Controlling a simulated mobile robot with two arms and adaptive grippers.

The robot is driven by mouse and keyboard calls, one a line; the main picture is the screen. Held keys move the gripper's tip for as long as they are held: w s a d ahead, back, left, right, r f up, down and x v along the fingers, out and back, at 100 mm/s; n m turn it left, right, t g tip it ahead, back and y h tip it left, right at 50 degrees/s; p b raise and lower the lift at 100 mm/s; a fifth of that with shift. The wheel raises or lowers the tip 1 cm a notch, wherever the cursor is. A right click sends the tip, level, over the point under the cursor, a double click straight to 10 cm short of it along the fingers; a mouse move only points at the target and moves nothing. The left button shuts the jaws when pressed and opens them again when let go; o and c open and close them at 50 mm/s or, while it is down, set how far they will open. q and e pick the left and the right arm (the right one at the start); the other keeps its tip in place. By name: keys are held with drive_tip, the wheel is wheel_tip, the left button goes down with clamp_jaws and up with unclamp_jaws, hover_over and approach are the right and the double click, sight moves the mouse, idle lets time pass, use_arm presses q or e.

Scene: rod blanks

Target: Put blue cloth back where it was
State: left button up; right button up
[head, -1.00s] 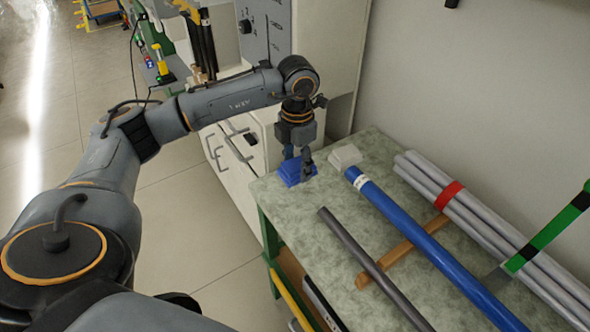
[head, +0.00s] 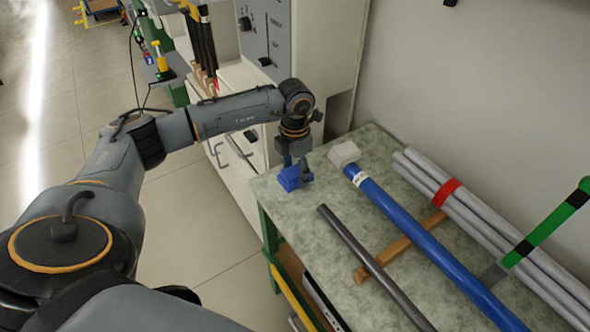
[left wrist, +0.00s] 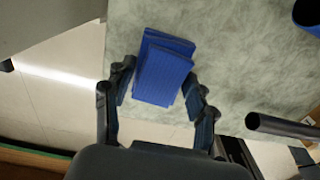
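The head view does not clearly show whether the cloth's underside touches the tabletop. My right gripper is not in view.
A pale folded cloth (head: 344,153) lies right of the blue one. A dark rod (head: 370,262), a blue tube (head: 420,235) and strapped grey tubes (head: 480,220) cover the right side, with a wooden strip (head: 400,248) under them. A white cabinet (head: 238,150) stands left of the table.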

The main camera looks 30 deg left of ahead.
sight(295, 171)
use_arm(q)
drive_tip(key=shift+o, duration=1.4)
drive_tip(key=shift+r, duration=0.1)
drive_tip(key=shift+r, duration=0.25)
wheel_tip(295, 171, up, 12)
drive_tip(key=b, duration=0.1)
drive_tip(key=shift+f, duration=0.2)
